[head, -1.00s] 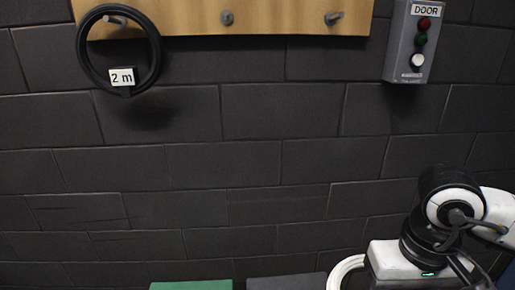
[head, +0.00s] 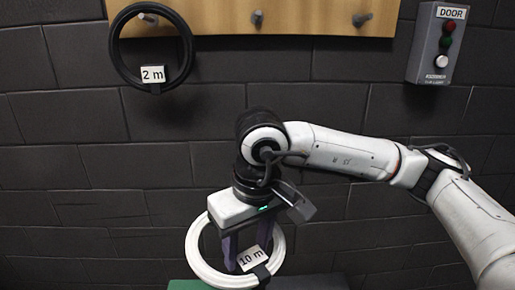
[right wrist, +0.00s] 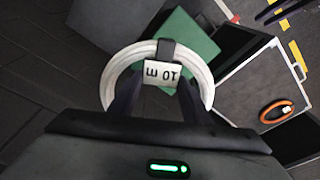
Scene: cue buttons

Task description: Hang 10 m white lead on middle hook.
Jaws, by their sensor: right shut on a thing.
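The white lead (head: 197,262) is a coiled ring with a tag reading 10 m. My right gripper (head: 240,262) is shut on it and holds it low in front of the dark wall. The right wrist view also shows the white lead (right wrist: 207,92) between the fingers of the right gripper (right wrist: 160,100), tag upside down. The middle hook (head: 257,18) is a bare grey peg on the wooden board (head: 310,15), above the gripper. My left gripper is not in view.
A black ring tagged 2 m (head: 187,55) hangs on the left hook. The right hook (head: 361,19) is bare. A grey DOOR box (head: 432,60) is on the wall at right. A green mat (right wrist: 190,45) and an orange ring (right wrist: 276,112) lie below.

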